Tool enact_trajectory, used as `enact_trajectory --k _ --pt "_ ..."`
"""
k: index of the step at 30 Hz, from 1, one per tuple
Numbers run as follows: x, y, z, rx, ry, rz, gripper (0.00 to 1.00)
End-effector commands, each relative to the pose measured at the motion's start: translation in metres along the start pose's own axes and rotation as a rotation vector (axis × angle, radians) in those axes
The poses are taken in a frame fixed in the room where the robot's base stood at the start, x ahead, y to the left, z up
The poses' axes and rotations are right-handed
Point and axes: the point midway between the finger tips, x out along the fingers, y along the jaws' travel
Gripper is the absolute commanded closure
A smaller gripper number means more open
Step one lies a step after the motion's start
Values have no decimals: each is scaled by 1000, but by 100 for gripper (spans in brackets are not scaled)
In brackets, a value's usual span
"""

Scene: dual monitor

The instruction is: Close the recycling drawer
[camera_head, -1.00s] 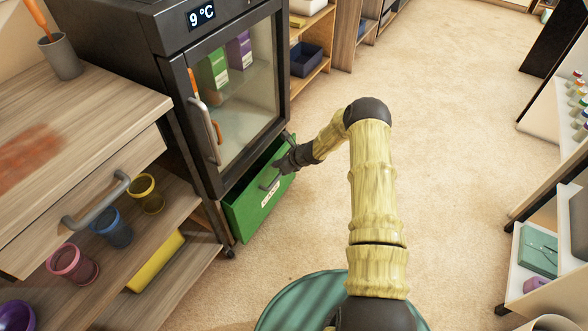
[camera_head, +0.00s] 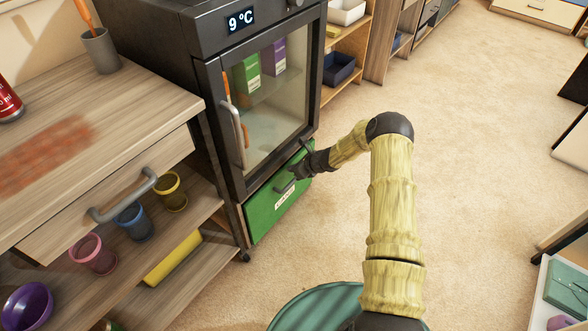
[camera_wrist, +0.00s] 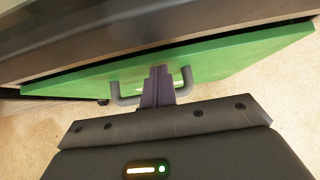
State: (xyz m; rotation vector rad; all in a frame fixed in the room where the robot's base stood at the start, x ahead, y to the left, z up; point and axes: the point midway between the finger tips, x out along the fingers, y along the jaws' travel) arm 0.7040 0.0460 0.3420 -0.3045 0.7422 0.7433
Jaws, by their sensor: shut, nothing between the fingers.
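The green recycling drawer (camera_head: 270,212) sits under the glass-door fridge, its front close to the cabinet. In the wrist view, a narrow dark gap shows above the top edge of the green front (camera_wrist: 215,66). The drawer's grey handle (camera_wrist: 126,99) is on its front, and a white label (camera_head: 285,197) is below it. My gripper (camera_head: 294,171) is at the upper part of the drawer front. In the wrist view, its shut, empty fingers (camera_wrist: 158,72) overlap the middle of the handle against the green front. I cannot tell whether they touch it.
The fridge (camera_head: 262,95) stands above the drawer. A wooden counter (camera_head: 95,120) with a handled drawer and shelves of coloured cups is at the left. Open carpet (camera_head: 470,130) lies right of my arm. A white shelf unit (camera_head: 555,290) is at the far right.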

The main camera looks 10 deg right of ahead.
Motion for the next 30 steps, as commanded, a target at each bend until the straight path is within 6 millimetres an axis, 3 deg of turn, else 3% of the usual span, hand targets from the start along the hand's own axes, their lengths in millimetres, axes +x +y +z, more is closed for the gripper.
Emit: enact_trajectory --k 6,9,18,23,30 --pt "-24 -7 -24 4 6 -4 100" --pt "-50 -9 -20 5 7 -7 100" --pt "-104 -4 -20 -2 9 0 100" --pt "-118 -3 -21 -5 11 3 100" --pt "-121 -3 -22 -4 11 2 100"
